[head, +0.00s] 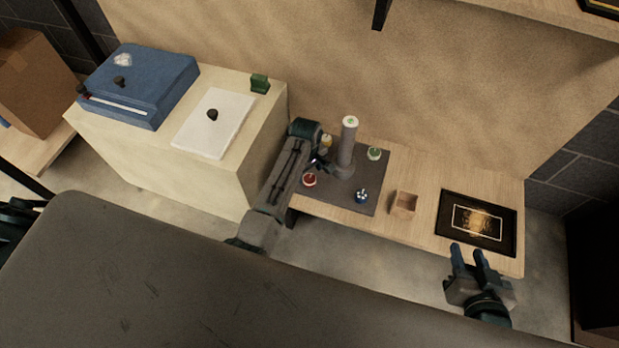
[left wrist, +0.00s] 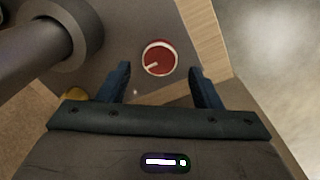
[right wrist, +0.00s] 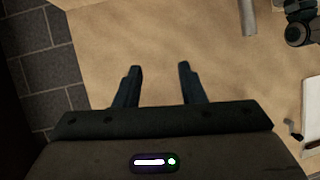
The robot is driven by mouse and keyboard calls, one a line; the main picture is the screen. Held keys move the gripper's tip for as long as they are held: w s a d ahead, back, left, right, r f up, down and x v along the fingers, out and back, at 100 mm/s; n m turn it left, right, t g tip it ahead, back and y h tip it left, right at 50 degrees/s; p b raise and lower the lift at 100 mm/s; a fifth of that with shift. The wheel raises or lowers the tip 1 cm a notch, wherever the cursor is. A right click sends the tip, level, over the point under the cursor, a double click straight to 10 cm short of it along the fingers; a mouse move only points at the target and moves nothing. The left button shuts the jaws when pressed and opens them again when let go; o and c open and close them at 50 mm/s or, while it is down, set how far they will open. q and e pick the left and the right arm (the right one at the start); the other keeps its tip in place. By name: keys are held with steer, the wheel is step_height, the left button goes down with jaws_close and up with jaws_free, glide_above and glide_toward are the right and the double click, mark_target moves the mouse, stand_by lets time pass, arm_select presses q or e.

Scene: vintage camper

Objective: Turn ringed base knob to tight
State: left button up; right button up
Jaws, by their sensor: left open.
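A grey base plate (head: 340,198) on the wooden bench carries a tall grey post (head: 347,145) and small knobs near its corners. The red knob (head: 309,180) has a pale ring and a white pointer line. It shows large in the left wrist view (left wrist: 160,58), with the pointer toward the lower left. My left gripper (head: 319,163) is open over the plate, its fingers either side of the red knob in the left wrist view, not visibly touching it. My right gripper (head: 468,252) is open and empty near the bench's front edge.
A small wooden box (head: 403,203) and a dark framed picture (head: 478,223) lie right of the plate. A cream cabinet (head: 190,175) at left holds a blue case (head: 143,85), a white panel (head: 212,122) and a green block (head: 260,83). The post stands close to my left gripper.

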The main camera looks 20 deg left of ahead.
mark_target(309, 179)
arm_select(q)
step_height(309, 179, down, 3)
steer(key=shift+f+b, duration=0.1)
steer(key=shift+b, duration=0.3)
steer(key=shift+f, duration=0.2)
arm_select(e)
steer(key=w+r+t, duration=0.3)
steer(key=r+t, duration=0.1)
steer(key=r, duration=0.2)
steer(key=shift+w+d, duration=0.35)
steer(key=shift+d, duration=0.05)
arm_select(q)
steer(key=c, duration=1)
